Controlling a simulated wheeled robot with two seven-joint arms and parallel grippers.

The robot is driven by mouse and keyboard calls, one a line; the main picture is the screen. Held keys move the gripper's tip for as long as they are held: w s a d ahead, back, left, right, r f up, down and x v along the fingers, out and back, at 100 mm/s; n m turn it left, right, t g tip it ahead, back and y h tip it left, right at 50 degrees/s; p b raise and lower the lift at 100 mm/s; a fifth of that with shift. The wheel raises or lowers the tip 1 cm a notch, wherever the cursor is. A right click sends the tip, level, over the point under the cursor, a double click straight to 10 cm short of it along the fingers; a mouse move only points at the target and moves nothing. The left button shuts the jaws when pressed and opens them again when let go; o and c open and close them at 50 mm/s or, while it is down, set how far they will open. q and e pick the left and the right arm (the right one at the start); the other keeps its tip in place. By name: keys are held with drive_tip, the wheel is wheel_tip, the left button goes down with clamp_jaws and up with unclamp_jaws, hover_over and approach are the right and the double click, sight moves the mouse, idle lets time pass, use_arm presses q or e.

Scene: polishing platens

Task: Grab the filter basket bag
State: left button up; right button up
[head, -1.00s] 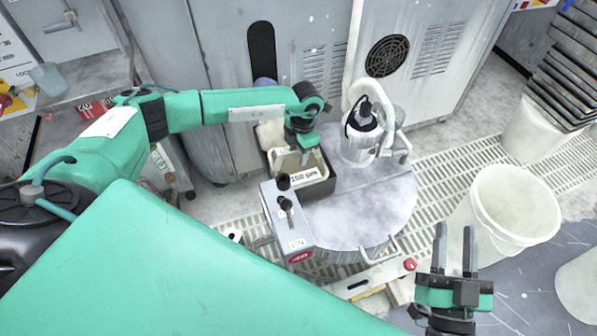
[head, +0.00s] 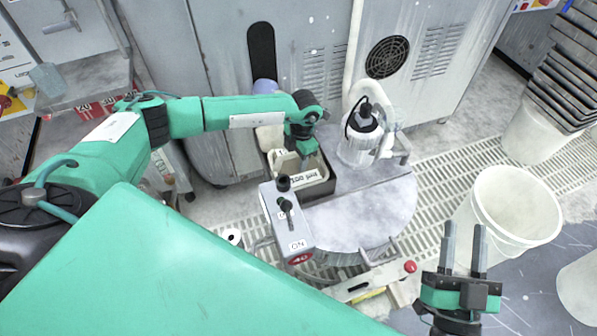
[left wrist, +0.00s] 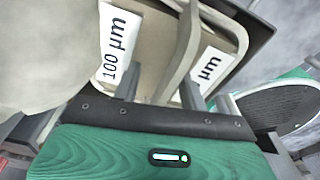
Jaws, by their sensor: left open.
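The filter basket bag (head: 315,178) is beige with a white label and sits in a dark box (head: 330,188) beside the round platen. The left wrist view shows beige bag walls (left wrist: 150,50), one label reading "100 µm" (left wrist: 112,52) and another partly covered, ending in "µm" (left wrist: 212,66). My left gripper (head: 304,160) is open, low over the box, with its fingers down at the bag. A beige upright strip (left wrist: 182,50) stands between its fingers in the left wrist view; contact cannot be told. My right gripper (head: 463,248) is open and empty at the lower right.
A grey control box (head: 288,222) with a knob stands just in front of the dark box. A white bucket (head: 515,210) stands at right. A grey cabinet (head: 220,60) closes off the back.

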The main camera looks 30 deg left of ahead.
use_arm(q)
clamp_jaws()
idle(0.4)
